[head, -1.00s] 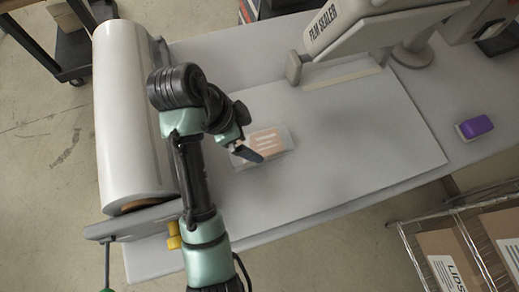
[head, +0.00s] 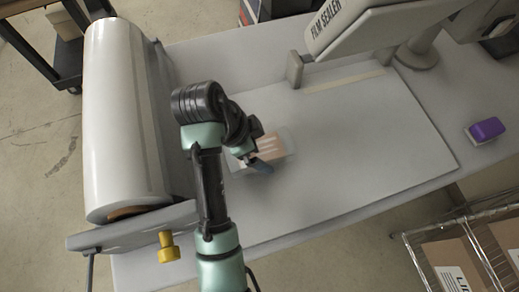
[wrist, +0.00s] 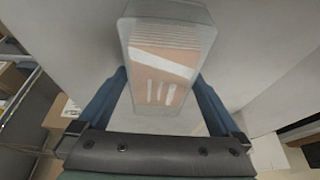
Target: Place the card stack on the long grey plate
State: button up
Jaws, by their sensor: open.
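The card stack (head: 272,145) is a small pale, clear-looking block with an orange and white face. It lies on a wide pale board on the bench. My gripper (head: 260,160) is at its near left side and hides part of it. In the wrist view the stack (wrist: 165,65) lies between the two blue fingers, which are open; I cannot tell whether they touch it. A long narrow pale strip (head: 345,81) lies below the film sealer's arm; I cannot tell for sure whether it is the long grey plate.
The film sealer (head: 365,22) overhangs the back of the board (head: 375,130). A purple block (head: 486,130) sits at the right. The board's right half is clear.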

jog(key=shift+f, duration=0.25)
dwell(0.5)
grip_shut()
notch_tip(320, 180, up, 10)
jog(key=p, duration=0.6)
jog(key=shift+r, duration=0.25)
